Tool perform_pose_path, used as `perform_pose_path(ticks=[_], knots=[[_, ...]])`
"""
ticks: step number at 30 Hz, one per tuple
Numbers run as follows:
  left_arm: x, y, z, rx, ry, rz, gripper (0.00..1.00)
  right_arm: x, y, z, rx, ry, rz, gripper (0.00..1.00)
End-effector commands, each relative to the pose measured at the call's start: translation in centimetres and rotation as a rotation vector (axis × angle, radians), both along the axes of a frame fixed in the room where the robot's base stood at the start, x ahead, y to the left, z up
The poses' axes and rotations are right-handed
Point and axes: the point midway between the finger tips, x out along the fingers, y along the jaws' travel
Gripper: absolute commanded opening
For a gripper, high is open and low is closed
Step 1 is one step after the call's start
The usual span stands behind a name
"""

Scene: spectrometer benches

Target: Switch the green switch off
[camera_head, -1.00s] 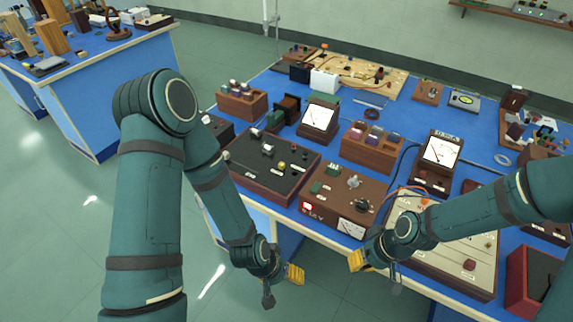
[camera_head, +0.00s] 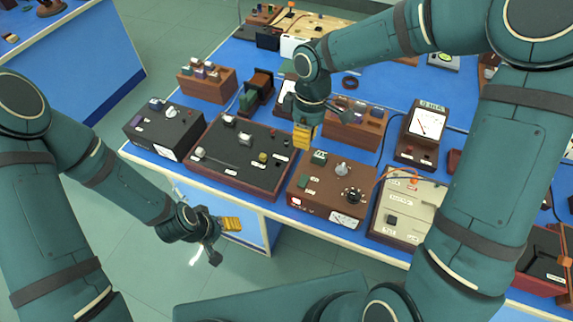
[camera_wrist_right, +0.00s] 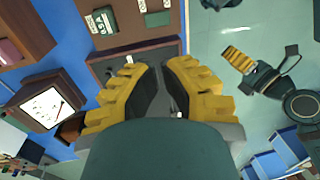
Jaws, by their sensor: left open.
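A brown instrument box (camera_head: 340,178) stands near the bench's front edge. It carries two small green parts, one at the back (camera_head: 319,157) and one nearer the front (camera_head: 303,181); I cannot tell their on or off positions. Green parts also show on the box in the right wrist view (camera_wrist_right: 100,20). My right gripper (camera_head: 303,137) points down just behind the box's left rear corner, apart from the green parts. My left gripper (camera_head: 222,240) is open and empty over the floor, in front of the bench.
A black-topped panel (camera_head: 240,150) lies left of the box, and a pale panel (camera_head: 410,210) with an orange wire is on its right. A meter (camera_head: 425,125) and a wooden block (camera_head: 355,130) stand behind. The floor before the bench is clear.

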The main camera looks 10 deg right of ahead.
Motion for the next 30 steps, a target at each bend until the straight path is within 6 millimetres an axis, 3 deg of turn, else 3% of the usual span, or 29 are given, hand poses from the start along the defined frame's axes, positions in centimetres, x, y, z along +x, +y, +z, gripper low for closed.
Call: perform_pose_path(ticks=[14,30], knots=[[0.0,0.0,-0.1,0.0,0.0,0.0,0.63,-0.1,0.0,-0.7,-0.003,0.002,0.003,0.0],[0.0,-0.1,-1.7,0.003,0.001,-0.001,0.63,-1.3,0.8,-10.3,-0.001,0.005,0.003,0.0]])
